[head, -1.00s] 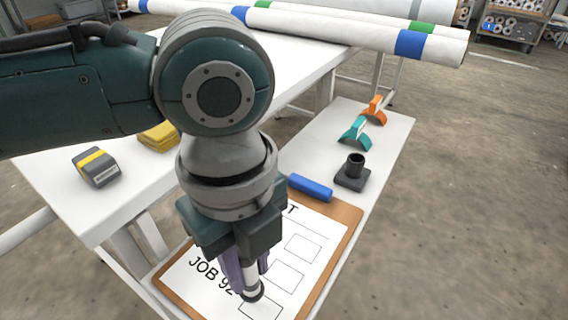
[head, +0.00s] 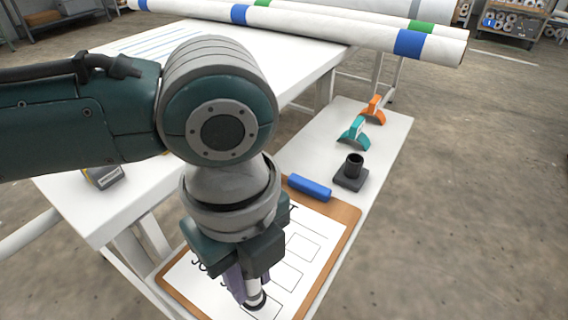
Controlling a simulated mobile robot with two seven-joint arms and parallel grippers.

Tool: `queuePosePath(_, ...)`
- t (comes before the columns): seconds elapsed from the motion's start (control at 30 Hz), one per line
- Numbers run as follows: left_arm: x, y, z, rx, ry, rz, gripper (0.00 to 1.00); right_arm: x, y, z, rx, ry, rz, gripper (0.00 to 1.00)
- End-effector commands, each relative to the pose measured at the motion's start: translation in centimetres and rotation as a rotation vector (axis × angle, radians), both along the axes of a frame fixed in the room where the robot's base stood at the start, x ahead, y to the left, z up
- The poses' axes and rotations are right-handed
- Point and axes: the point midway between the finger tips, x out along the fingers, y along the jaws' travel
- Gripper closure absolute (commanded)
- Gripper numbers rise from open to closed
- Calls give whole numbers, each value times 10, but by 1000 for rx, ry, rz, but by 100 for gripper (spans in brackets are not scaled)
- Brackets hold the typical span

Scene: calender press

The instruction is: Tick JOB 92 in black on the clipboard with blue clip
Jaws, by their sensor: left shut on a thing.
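The clipboard (head: 346,214) has a brown board, a blue clip (head: 310,187) and a white sheet (head: 318,228) with a column of empty-looking boxes. It lies on the low white shelf. The marker's end is over or at the lowest visible box, beside the JOB 92 lettering, which my gripper mostly covers. I cannot tell whether it touches the paper, and any mark under it is hidden. My right gripper is not in view.
A dark holder (head: 351,173) stands beyond the blue clip. A higher white table (head: 75,205) is at left with a grey-yellow block (head: 105,178). Long white rolls (head: 345,32) lie across the back.

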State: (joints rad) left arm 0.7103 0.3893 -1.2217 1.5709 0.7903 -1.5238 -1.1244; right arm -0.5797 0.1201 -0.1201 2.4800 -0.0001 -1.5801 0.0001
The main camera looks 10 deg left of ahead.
Motion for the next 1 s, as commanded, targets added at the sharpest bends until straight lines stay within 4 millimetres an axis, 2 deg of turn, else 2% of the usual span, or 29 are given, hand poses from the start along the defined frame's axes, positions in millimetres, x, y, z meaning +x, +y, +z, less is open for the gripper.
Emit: queuePosePath(1.0,4,-10,0,0,0,0,100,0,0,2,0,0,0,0)
